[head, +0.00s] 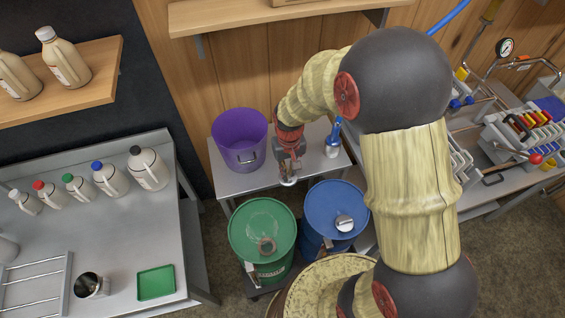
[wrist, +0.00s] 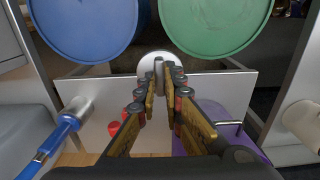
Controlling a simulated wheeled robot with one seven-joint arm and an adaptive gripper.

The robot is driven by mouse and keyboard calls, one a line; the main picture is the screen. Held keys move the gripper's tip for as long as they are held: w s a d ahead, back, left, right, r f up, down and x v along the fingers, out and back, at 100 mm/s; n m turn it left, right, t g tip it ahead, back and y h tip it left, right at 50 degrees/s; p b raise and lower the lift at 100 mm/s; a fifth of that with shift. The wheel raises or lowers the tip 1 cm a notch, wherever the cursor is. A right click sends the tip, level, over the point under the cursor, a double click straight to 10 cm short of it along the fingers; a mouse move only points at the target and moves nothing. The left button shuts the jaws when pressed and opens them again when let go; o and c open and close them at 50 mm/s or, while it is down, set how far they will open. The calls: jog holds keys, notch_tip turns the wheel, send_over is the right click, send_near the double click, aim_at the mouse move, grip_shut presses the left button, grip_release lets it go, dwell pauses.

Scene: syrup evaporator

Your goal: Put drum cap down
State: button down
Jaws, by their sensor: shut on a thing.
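My gripper (head: 289,168) is shut on a pale grey, round drum cap (head: 288,182). It holds the cap over the front edge of the small grey table (head: 232,183). In the wrist view the cap (wrist: 151,58) shows beyond the fingertips (wrist: 163,80), with a raised grip between them. The gap between cap and table is hard to judge. A green drum (head: 262,215) and a blue drum (head: 325,197) stand in front of the table. A round fitting sits on each drum lid.
A purple bucket (head: 238,140) stands on the table left of my gripper, and a blue-handled tool (head: 333,138) stands to the right. A bench with several jugs (head: 148,168) and a green tray (head: 156,282) is at left. A wooden shelf (head: 230,18) hangs above.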

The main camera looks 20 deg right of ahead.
jog(key=w+f+b, duration=0.1)
jog(key=w+f, duration=0.2)
jog(key=w, duration=0.1)
jog(key=w+d+f, duration=0.1)
jog(key=w+f, duration=0.2)
jog(key=w, duration=0.1)
jog(key=w+d+f+b, duration=0.1)
jog(key=w+f, duration=0.2)
jog(key=w, duration=0.1)
jog(key=shift+d+b, duration=0.15)
jog(key=shift+b, duration=0.2)
jog(key=shift+w+f, duration=0.25)
jog(key=shift+f, duration=0.2)
jog(key=shift+f+b, duration=0.6)
jog(key=shift+f, duration=0.7)
jog(key=shift+f, duration=0.1)
jog(key=shift+f, duration=0.15)
jog(key=c, duration=1.9)
grip_release()
